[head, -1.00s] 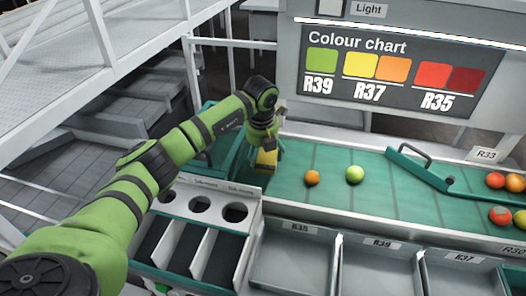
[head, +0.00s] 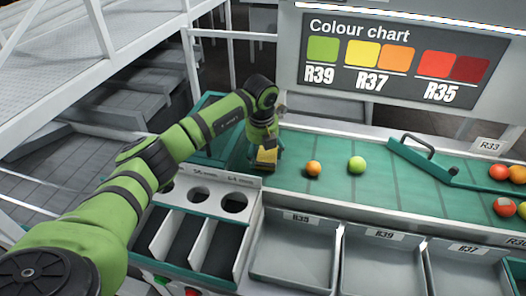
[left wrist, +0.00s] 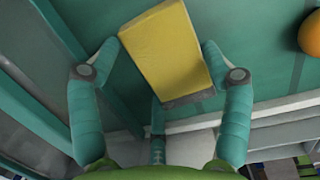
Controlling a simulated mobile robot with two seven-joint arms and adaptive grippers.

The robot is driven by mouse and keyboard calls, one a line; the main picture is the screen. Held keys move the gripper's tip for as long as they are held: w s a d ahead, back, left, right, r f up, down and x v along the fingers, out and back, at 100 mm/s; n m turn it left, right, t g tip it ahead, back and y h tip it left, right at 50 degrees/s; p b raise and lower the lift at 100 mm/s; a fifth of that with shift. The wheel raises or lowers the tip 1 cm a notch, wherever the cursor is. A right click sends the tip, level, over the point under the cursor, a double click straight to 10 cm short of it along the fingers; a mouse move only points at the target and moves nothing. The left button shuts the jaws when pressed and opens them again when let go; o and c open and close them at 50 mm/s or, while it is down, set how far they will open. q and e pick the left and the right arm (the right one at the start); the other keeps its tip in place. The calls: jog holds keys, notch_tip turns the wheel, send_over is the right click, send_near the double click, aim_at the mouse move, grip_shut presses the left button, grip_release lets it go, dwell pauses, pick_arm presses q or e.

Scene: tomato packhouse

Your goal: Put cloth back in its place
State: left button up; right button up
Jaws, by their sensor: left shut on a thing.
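The cloth is a folded yellow pad (left wrist: 168,52), seen between the fingers of my left gripper in the left wrist view. My left gripper (head: 266,160) is shut on it, above the left end of the green belt in the head view. The cloth (head: 266,157) is small and partly covered by the gripper there. I cannot tell whether it touches the belt. My right gripper is not in view.
An orange tomato (head: 313,168) and a light green tomato (head: 357,164) lie on the belt (head: 330,185) to the right of my gripper. A green diverter bar (head: 425,160) crosses the belt. A panel with round holes (head: 199,195) stands front left; grey trays (head: 293,255) line the front.

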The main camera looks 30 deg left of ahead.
pick_arm(q)
jog(key=shift+f, duration=0.45)
jog(key=o, duration=1)
jog(key=shift+c, duration=1.1)
jog(key=shift+r+p, duration=2.15)
jog(key=shift+r, duration=1.4)
jog(key=shift+r, duration=0.1)
